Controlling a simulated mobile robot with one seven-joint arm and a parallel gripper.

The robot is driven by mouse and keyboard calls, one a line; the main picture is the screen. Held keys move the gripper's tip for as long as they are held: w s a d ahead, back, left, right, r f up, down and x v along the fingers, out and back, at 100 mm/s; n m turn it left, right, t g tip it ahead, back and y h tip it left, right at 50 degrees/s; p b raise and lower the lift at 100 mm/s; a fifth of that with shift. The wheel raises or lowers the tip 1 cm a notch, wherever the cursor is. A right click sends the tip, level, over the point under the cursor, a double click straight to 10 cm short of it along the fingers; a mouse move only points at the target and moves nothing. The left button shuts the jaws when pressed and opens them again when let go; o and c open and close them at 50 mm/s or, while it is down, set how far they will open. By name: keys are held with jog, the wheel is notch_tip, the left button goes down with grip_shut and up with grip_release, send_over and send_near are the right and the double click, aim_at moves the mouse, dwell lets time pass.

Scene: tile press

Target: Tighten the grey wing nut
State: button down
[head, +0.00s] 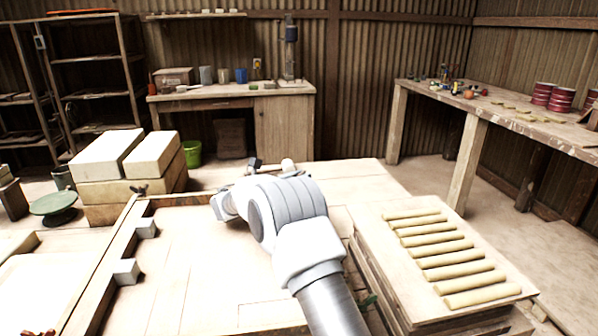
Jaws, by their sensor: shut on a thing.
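My gripper (228,203) is at the far end of my white arm, over the middle of the pale workbench (190,270). My wrist hides its fingertips and what they are shut on. I cannot make out a grey wing nut there. A small dark piece shaped like a wing nut (139,188) stands at the far end of the long wooden bar (103,265) on the left, well apart from my gripper. A small dark piece (255,164) and a pale rounded knob (288,165) show just beyond my wrist.
Pale blocks (150,157) are stacked at the left. Two light grey blocks (126,271) sit along the wooden bar. Several clay rolls (445,262) lie on a board at the right. A green bucket (192,153) stands behind. The bench left of my arm is clear.

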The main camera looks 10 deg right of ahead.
jog(key=shift+g, duration=0.3)
jog(key=c, duration=0.8)
grip_release()
jog(key=shift+o, duration=0.2)
jog(key=p+v, duration=0.1)
jog(key=v, duration=0.4)
jog(key=p+v, duration=0.1)
jog(key=v, duration=0.5)
jog(key=p+v, duration=0.2)
jog(key=v, duration=0.4)
jog(key=shift+a+f, duration=0.25)
